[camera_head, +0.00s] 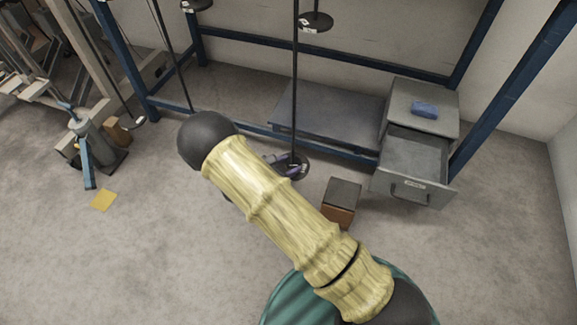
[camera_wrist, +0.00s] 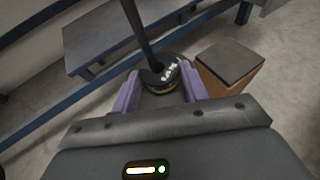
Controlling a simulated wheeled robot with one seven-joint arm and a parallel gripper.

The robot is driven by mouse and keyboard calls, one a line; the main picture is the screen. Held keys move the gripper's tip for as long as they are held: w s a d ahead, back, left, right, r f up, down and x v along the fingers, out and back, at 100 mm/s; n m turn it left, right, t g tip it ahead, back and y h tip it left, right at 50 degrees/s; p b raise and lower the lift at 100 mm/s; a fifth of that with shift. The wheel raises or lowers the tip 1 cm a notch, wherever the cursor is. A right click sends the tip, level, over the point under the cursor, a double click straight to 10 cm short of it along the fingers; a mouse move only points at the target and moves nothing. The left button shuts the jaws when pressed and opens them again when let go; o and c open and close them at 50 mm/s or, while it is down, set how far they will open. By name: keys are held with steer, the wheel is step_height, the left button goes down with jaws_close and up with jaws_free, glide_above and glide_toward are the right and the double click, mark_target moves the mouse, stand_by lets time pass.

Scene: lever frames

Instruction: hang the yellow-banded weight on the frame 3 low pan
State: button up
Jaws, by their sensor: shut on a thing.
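My gripper (camera_head: 288,161) is low at the hanging rod, its purple fingers partly hidden behind my yellow arm in the head view. In the wrist view the fingers (camera_wrist: 158,93) stand on both sides of a dark round piece with a yellowish edge, which I take for the yellow-banded weight (camera_wrist: 167,92). The gripper is shut on it. A black pan with white marks (camera_wrist: 163,74) at the foot of the rod is right at the fingertips; it also shows in the head view (camera_head: 299,172). Whether the weight rests on the pan I cannot tell.
A wooden box with a dark top (camera_head: 340,203) stands close at right. Beyond it is a grey cabinet with its drawer (camera_head: 411,185) open and a blue item (camera_head: 424,109) on top. A low grey bench (camera_head: 335,118) stands behind. A yellow plate (camera_head: 104,199) lies on the floor.

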steer(key=shift+w, duration=0.4)
steer(key=shift+f, duration=0.4)
stand_by(0.8)
steer(key=o, duration=1.1)
steer(key=shift+a, duration=0.1)
